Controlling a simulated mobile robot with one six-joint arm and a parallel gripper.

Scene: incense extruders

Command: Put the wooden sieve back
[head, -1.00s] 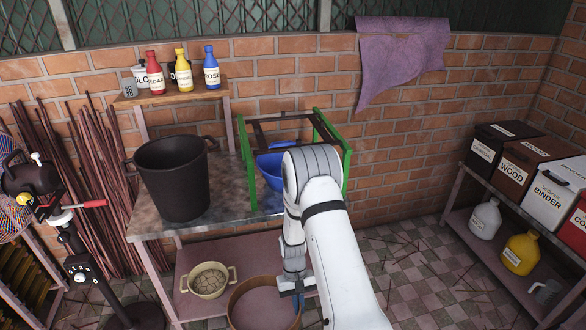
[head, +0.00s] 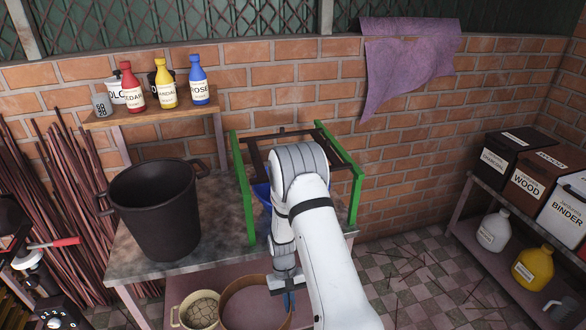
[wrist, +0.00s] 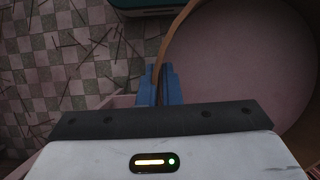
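The wooden sieve (head: 236,288) is a round, brown-walled hoop low in the head view, beside the pot at the lower shelf and partly hidden by my arm. My gripper (head: 289,298) is at the sieve's right side. In the wrist view, my gripper's blue fingers (wrist: 160,84) are closed on the sieve's thin rim (wrist: 172,48), with the hoop extending to the right. A green frame (head: 243,190) with dark bars stands on the table above a blue basin (head: 261,192), mostly hidden by my arm. I cannot tell whether the sieve touches the shelf.
The metal table (head: 215,238) carries a black bucket (head: 158,215). A cream pot (head: 198,311) stands on the pink lower shelf (head: 215,279). Bottles stand on a small upper shelf (head: 150,112). Labelled boxes and jugs fill the right rack (head: 462,205). Tiled floor (head: 410,280) lies between.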

